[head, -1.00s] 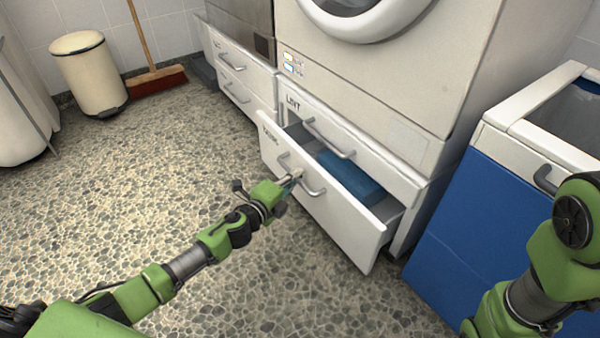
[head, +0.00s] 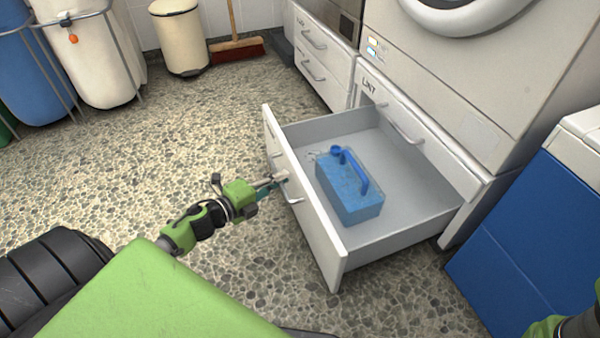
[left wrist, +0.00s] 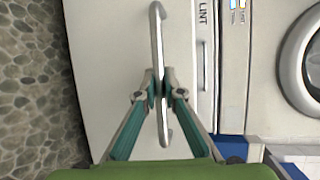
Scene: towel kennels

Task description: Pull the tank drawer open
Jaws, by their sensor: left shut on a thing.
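The tank drawer (head: 308,214) is low under the white machine and stands far out, its inside open to view. A blue tank (head: 348,188) with a blue handle sits in it on the grey floor of the drawer. My left gripper (head: 280,179) is at the drawer's front, shut on its bar handle (head: 293,195). In the left wrist view the fingers (left wrist: 158,84) close around the middle of the handle (left wrist: 157,40). My right gripper is not in view; only a bit of green arm shows at the lower right.
The LINT drawer (head: 430,140) above is shut. A blue-sided unit with a white top (head: 535,240) stands at the right. A pedal bin (head: 180,40), a broom (head: 237,48) and hanging laundry bags (head: 95,55) are at the back left. The pebbled floor left of the drawer is clear.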

